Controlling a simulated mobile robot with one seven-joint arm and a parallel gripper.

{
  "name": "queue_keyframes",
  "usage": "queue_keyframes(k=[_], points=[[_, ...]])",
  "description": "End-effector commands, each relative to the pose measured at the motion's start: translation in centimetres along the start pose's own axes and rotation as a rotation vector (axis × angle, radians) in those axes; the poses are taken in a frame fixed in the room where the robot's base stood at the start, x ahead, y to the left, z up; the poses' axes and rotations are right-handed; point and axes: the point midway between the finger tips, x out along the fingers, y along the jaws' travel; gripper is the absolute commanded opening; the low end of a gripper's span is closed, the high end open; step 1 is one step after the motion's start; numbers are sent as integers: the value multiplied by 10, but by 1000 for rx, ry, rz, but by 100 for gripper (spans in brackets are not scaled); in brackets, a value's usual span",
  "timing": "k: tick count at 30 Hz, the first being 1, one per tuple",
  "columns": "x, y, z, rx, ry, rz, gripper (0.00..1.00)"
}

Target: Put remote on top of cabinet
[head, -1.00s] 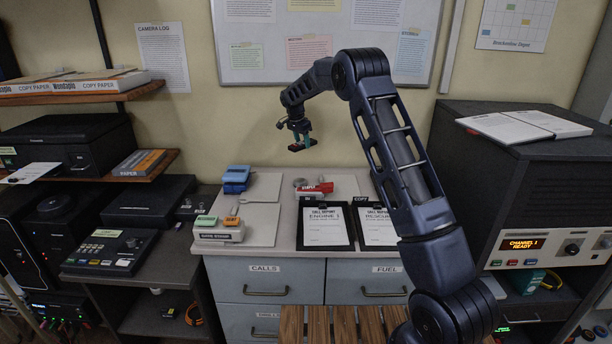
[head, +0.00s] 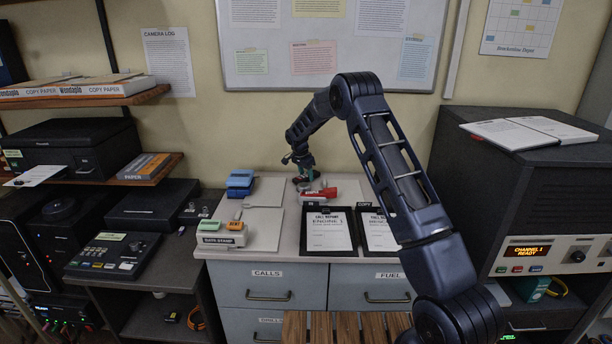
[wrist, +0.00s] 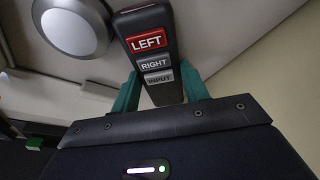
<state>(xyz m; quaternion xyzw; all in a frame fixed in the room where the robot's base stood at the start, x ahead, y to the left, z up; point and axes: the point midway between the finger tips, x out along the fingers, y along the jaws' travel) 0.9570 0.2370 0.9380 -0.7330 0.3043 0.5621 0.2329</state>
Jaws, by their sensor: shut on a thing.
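The remote shows in the wrist view (wrist: 152,50) as a dark bar with a red LEFT button and grey RIGHT and INPUT buttons. It sits between the teal fingers of my gripper (wrist: 160,92), which is shut on it. In the head view my gripper (head: 304,178) is low over the back of the cabinet (head: 268,275), beside a red labelled item (head: 320,194). The remote is too small and covered there to make out clearly. I cannot tell whether it touches the cabinet top.
A round silver disc (wrist: 75,27) lies close to the remote. Clipboards (head: 328,232), a blue item (head: 240,182) and a labelled stamp holder (head: 222,236) also take up the cabinet top. A dark console (head: 535,180) stands at the right.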

Motion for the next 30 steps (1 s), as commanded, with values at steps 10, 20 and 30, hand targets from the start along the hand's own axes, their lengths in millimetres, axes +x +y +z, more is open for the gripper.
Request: queue_keyframes(k=[10, 20, 30], points=[[3, 0, 1, -1, 1, -2, 16], [4, 0, 2, -1, 1, -1, 67], [-13, -1, 1, 0, 2, -3, 67]])
